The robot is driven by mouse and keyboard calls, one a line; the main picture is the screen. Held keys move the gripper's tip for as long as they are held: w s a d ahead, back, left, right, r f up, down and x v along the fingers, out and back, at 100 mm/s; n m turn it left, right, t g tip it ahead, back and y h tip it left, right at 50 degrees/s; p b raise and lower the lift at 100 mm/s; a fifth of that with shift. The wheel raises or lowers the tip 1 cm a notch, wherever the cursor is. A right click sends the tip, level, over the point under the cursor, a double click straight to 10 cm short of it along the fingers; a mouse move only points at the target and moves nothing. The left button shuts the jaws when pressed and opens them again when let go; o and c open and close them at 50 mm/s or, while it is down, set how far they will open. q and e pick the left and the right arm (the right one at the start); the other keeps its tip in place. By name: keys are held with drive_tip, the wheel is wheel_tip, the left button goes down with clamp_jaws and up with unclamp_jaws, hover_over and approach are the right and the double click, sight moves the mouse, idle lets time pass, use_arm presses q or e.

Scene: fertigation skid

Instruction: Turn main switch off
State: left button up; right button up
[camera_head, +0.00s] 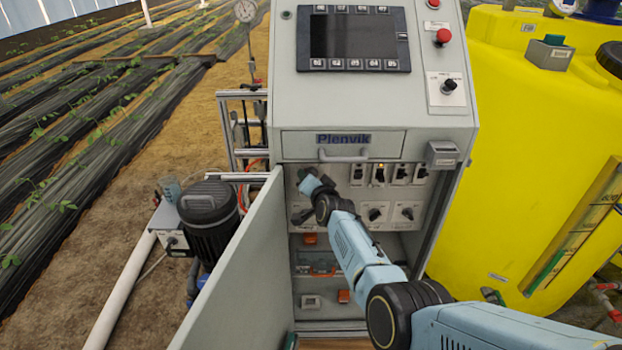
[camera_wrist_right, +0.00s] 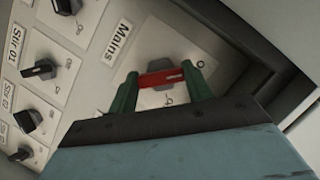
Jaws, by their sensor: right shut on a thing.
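The main switch (camera_wrist_right: 161,78) has a red handle on a pale plate beside the label "Mains" (camera_wrist_right: 117,43) in the right wrist view. My right gripper (camera_wrist_right: 163,86) has its green fingers at the two ends of the red handle and is shut on it. The handle lies at a slant to the label's lettering. Marks show on the plate, too small to read surely. In the head view my right arm reaches into the open cabinet (camera_head: 301,243), with the gripper (camera_head: 310,183) at the upper left of the inner panel; the switch is hidden there. My left gripper is not in view.
Black rotary knobs (camera_wrist_right: 40,70) sit beside the main switch, one labelled "Stir 01". The cabinet door (camera_head: 240,285) stands open to the left of my arm. A drawer front (camera_head: 380,142) overhangs the panel. A yellow tank (camera_head: 540,130) stands right; a black motor (camera_head: 208,215) stands left.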

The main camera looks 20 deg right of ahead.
idle(0.3)
drive_tip(key=o, duration=1)
drive_tip(key=shift+c, duration=0.2)
drive_tip(key=shift+s, duration=0.1)
drive_tip(key=p+v, duration=0.4)
drive_tip(key=v, duration=0.9)
drive_tip(key=shift+p, duration=0.35)
drive_tip(key=shift+s, duration=0.1)
